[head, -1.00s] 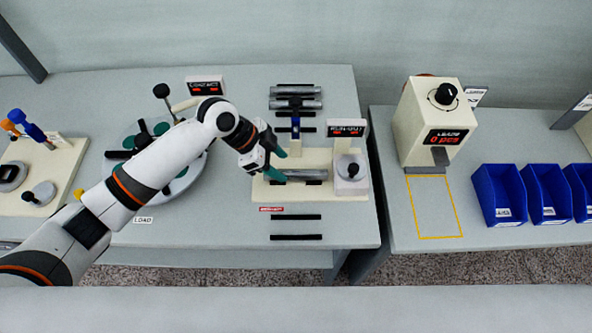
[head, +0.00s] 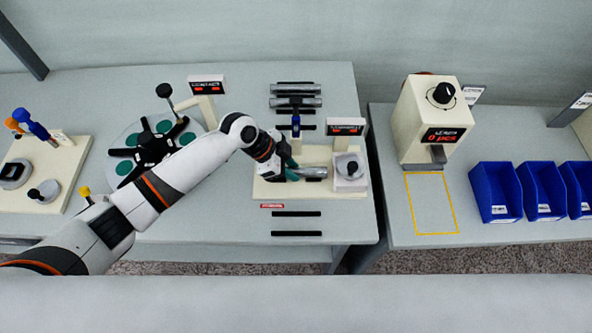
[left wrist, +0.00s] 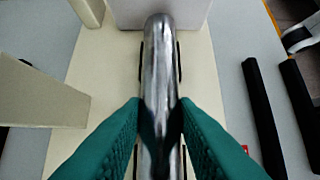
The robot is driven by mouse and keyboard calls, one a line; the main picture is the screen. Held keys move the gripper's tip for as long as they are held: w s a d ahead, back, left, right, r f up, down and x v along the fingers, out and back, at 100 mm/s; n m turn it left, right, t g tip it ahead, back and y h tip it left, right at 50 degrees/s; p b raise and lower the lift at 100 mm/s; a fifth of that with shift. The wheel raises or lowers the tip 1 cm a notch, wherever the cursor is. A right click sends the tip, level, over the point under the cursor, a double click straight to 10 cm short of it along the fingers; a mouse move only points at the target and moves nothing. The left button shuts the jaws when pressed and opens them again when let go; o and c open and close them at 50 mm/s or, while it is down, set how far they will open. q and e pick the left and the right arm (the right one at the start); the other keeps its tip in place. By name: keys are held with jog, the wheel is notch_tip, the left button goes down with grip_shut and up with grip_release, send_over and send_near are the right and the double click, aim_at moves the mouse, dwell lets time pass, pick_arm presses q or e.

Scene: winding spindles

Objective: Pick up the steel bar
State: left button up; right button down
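The steel bar (head: 315,172) is a shiny grey cylinder at the cream fixture (head: 268,189) on the left table. In the left wrist view the bar (left wrist: 160,70) runs away from me towards a pale block. My left gripper (head: 291,172) is at the bar's left part. In the left wrist view its green fingers (left wrist: 161,115) lie against both sides of the bar, with no clear gap. I cannot tell whether the bar is raised off its dark supports. The fingers hide part of it. My right gripper is not in view.
More steel bars (head: 297,102) lie on dark rails at the back. A block with a round dial (head: 350,170) and a small display (head: 346,127) stand right of the bar. Two empty black rails (head: 297,224) lie in front. Blue bins (head: 495,192) stand far right.

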pick_arm(q)
grip_shut()
jog(key=shift+r, duration=0.1)
jog(key=shift+w+r, duration=0.1)
